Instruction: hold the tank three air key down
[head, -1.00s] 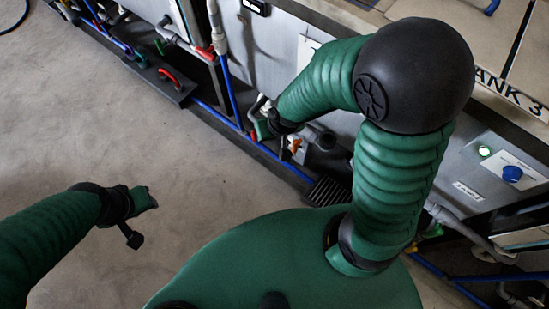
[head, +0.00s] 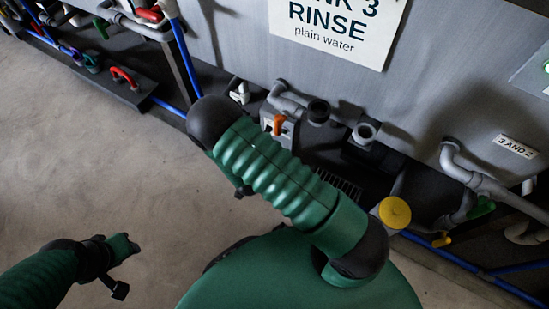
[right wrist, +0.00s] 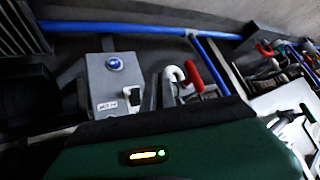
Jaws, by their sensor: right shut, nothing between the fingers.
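In the right wrist view a grey box (right wrist: 112,75) carries a round blue disc (right wrist: 114,63), a small label too small to read and a white key-like part (right wrist: 133,97). I cannot tell for sure that this is the tank three air key. My right gripper's green housing (right wrist: 170,150), with a lit strip, fills the bottom of that view; its fingertips are hidden, and it is apart from the white part as far as shows. In the head view my right arm hides its own gripper. My left gripper (head: 124,246) hangs over bare floor, jaws unclear.
The tank 3 rinse sign (head: 335,28) is on the grey tank wall. A red handle (right wrist: 193,77) and blue pipe (right wrist: 120,28) show in the wrist view. Floor at left is clear.

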